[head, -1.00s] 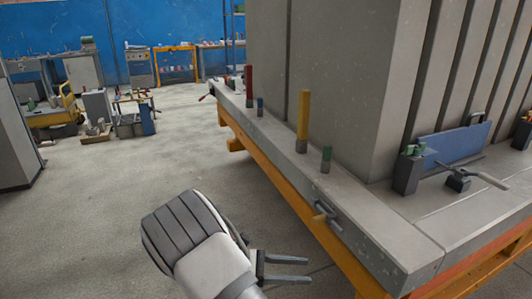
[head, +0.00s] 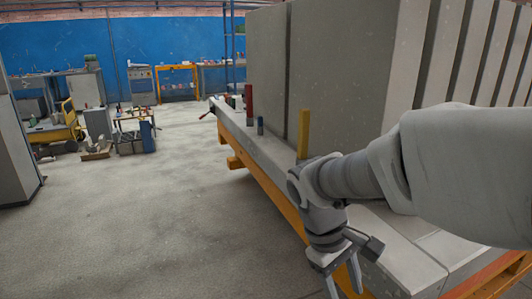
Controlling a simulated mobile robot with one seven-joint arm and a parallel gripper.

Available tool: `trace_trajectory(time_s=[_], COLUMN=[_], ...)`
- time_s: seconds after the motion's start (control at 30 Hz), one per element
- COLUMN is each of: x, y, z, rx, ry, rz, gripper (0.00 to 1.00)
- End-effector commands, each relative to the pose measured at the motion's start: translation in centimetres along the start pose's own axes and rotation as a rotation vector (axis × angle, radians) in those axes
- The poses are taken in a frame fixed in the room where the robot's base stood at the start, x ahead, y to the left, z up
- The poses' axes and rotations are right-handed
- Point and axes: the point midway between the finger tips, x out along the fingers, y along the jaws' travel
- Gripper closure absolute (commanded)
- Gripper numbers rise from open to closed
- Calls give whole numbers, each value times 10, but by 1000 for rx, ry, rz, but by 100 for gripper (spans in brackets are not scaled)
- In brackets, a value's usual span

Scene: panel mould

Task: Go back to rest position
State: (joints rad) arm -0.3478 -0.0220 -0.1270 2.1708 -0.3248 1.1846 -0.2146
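My gripper (head: 340,283) is at the bottom of the head view, pointing down beside the front edge of the panel mould bench (head: 258,152). Its two fingers are spread apart and nothing shows between them, though the tips run close to the picture's lower edge. My arm comes in from the right and covers much of the bench top. A yellow peg (head: 303,130) stands upright on the bench just behind my wrist.
Large grey panels (head: 345,60) stand upright on the bench. The concrete floor (head: 150,220) to the left is clear. A grey cabinet (head: 15,150) stands at the far left. A yellow cart (head: 70,122) and a small tool table (head: 135,125) are farther back.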

Motion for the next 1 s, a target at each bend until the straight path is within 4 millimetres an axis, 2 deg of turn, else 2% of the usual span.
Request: trace_trajectory(time_s=[0.1,0.4,0.77,0.8,1.0], x=[-13,-40,-62,-80,-121], y=[-3,-15,-27,-23,-13], z=[18,53,81,84,95], rx=[117,397,662,653,649], ry=[122,409,682,671,667], rz=[-38,-108,-140,-142,-142], gripper=[45,45,45,45,45])
